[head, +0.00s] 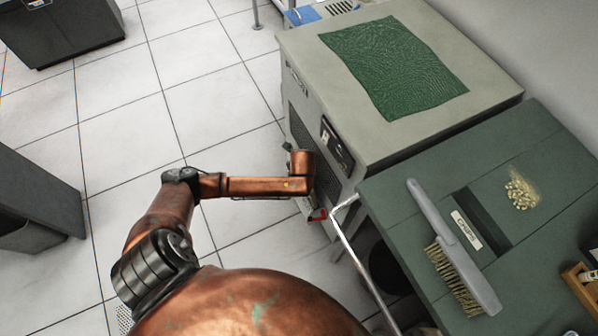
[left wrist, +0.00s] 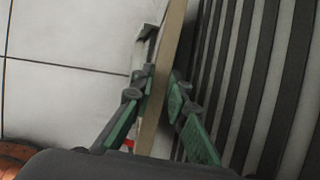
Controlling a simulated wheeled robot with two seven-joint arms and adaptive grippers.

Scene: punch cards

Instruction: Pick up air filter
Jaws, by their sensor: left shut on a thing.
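My left gripper (left wrist: 162,80) is shut on a thin tan-edged panel, which looks like the air filter (left wrist: 173,32). The panel stands on edge between the two green-padded fingers, beside a dark slatted grille (left wrist: 243,70). Only its narrow edge shows clearly. In the head view my left arm reaches to the louvred side of the grey cabinet (head: 295,112); my own wrist hides most of the gripper and the panel. I cannot tell how far the panel is out of the cabinet. My right gripper is not in view.
A green textured sheet (head: 395,70) lies on the cabinet top. A dark green machine (head: 400,205) stands close at right, with a brush (head: 455,250) and a pile of small pale bits (head: 521,194) on it. A metal rail (head: 362,268) runs below. Tiled floor (head: 115,95) is clear at left.

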